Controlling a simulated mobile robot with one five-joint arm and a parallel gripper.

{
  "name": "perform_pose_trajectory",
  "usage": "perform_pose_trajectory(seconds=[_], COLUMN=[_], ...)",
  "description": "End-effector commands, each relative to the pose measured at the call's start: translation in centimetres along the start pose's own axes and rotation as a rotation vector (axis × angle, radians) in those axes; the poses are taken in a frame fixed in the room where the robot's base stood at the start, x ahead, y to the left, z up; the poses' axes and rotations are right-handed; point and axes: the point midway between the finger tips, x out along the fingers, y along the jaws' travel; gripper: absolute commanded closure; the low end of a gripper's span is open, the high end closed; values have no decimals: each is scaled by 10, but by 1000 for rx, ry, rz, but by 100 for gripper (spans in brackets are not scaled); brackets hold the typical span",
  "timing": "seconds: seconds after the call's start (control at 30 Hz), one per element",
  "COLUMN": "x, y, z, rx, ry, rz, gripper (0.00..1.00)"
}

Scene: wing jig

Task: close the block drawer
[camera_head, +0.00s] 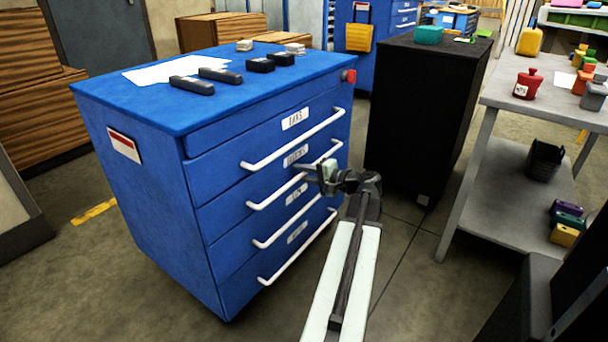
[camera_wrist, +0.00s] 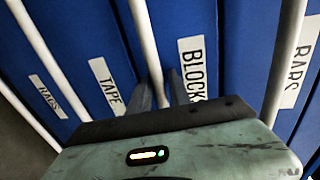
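The block drawer (camera_head: 260,173) is the second drawer from the top in the blue cabinet. Its front looks about level with the others; a small gap is hard to tell. Its label (camera_wrist: 196,68) reads BLOCK in the wrist view, the rest hidden by my gripper. My gripper (camera_head: 327,176) is at the right part of the block drawer's white handle (camera_wrist: 148,45). In the wrist view my gripper (camera_wrist: 162,92) has its two dark fingers apart, one on each side of that handle. Contact with the handle is not clear.
The bars drawer handle (camera_wrist: 285,60) is above; the tape drawer (camera_head: 250,218) is below. A black cabinet (camera_head: 425,105) stands to the right, then a grey bench (camera_head: 490,98). Bars and blocks lie on the blue cabinet top (camera_head: 150,105). Floor (camera_head: 405,240) is clear before the black cabinet.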

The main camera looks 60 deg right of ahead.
Motion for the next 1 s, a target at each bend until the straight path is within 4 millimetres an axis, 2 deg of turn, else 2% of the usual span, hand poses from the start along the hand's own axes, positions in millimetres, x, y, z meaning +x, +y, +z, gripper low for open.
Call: perform_pose_trajectory(seconds=[0.63,1.0], x=[-8,-73], y=[-1,-1], z=[-4,-3], rx=[3,3], ry=[8,9], rz=[-3,-4], gripper=[65,65])
